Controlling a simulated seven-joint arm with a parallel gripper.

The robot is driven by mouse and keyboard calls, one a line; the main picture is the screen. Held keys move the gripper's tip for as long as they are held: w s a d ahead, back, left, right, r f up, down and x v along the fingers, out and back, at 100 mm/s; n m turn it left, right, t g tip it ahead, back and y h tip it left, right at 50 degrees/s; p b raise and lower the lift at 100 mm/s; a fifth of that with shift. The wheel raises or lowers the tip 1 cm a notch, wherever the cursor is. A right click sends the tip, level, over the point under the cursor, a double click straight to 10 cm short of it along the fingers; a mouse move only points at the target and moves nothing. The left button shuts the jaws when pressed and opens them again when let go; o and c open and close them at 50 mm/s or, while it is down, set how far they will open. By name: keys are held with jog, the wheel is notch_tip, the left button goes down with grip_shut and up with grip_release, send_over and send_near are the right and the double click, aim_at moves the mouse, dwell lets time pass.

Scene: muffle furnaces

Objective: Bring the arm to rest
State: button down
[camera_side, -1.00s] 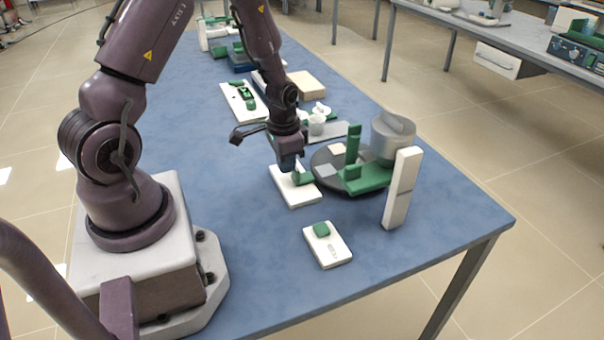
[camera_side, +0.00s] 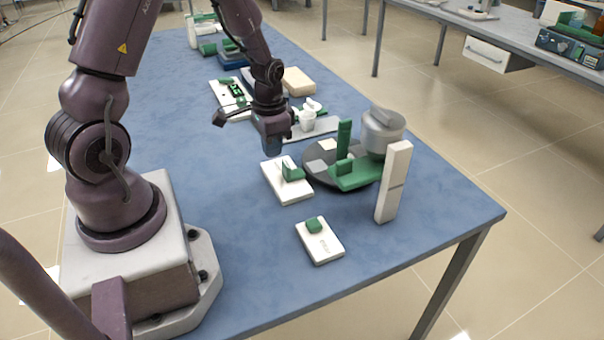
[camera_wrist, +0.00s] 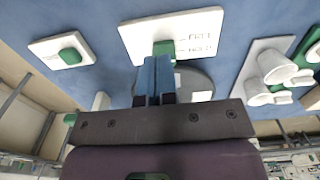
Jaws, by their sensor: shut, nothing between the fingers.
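My gripper (camera_side: 273,146) is shut and empty, pointing down. In the side view it hangs above the blue table (camera_side: 180,130), just behind a white plate with a green block (camera_side: 287,186). In the wrist view the shut blue fingers (camera_wrist: 154,75) overlap the green block on that plate (camera_wrist: 190,30), which bears the words FREE and HOLD. In the side view I see a gap between fingertips and plate.
A dark round platform with green parts and a grey cylinder (camera_side: 381,130) stands right of my gripper, with an upright white post (camera_side: 393,182). A small white plate with a green button (camera_side: 320,243) lies in front. White cups (camera_side: 308,118) stand behind. The table's left-middle is clear.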

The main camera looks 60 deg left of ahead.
jog(key=s+d+r+t, duration=0.2)
jog(key=d+r, duration=0.3)
jog(key=r, duration=0.3)
jog(key=s+d+r+t, duration=0.1)
jog(key=s+d+r, duration=0.3)
jog(key=r, duration=0.4)
jog(key=s+d+r+t, duration=0.2)
jog(key=d+r, duration=0.4)
jog(key=r, duration=0.3)
jog(key=shift+s+t, duration=0.3)
jog(key=shift+s, duration=0.45)
jog(key=c, duration=1.8)
grip_release()
jog(key=shift+r, duration=0.1)
